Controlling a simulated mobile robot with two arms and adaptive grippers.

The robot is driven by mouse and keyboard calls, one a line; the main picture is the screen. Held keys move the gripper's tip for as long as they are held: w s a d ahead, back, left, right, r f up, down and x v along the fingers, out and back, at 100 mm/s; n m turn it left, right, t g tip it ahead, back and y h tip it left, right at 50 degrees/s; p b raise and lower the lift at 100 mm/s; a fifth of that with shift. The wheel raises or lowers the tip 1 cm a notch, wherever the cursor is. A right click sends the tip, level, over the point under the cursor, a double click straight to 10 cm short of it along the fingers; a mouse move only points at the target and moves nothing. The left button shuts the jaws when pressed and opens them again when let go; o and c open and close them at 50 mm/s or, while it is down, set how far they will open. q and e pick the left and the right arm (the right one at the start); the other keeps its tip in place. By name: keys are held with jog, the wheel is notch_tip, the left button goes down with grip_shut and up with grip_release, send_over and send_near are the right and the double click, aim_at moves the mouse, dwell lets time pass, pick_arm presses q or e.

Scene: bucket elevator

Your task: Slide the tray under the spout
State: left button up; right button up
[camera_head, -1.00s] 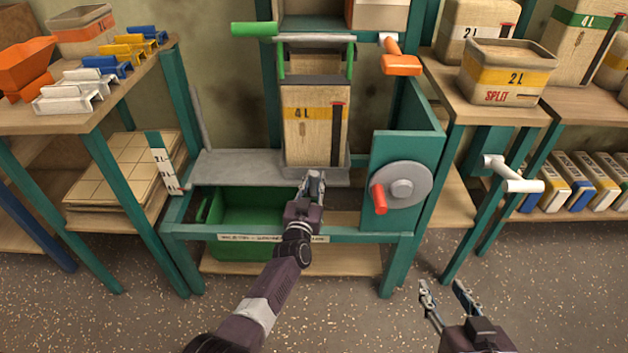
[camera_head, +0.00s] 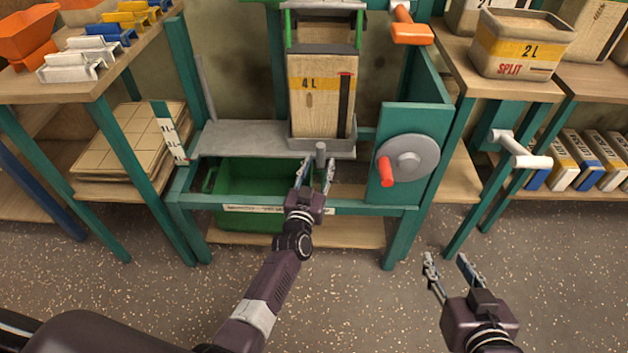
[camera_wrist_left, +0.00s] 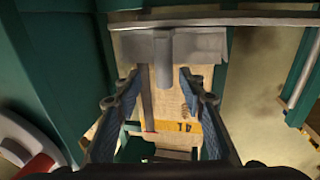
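A grey tray (camera_head: 343,152) sits at the right end of the grey shelf (camera_head: 240,140) in the green frame. A tall tan box marked 4L (camera_head: 318,95) stands in it. A grey knob (camera_head: 320,150) sticks out of the tray's front. My left gripper (camera_head: 317,170) is open at the knob, its fingers spread and pointing towards the tray. In the left wrist view the knob (camera_wrist_left: 163,55) lies between and just beyond the fingertips (camera_wrist_left: 158,82); contact cannot be told. My right gripper (camera_head: 446,260) is open and empty over the floor. I cannot make out the spout.
A grey wheel with a red handle (camera_head: 408,157) is on the green panel right of the tray. A green bin (camera_head: 250,190) sits below the shelf. An orange handle (camera_head: 411,30) is at the upper right of the frame. The shelf left of the tray is clear.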

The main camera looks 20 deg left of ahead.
pick_arm(q)
jog(key=s, duration=0.6)
jog(key=shift+s+d, duration=0.2)
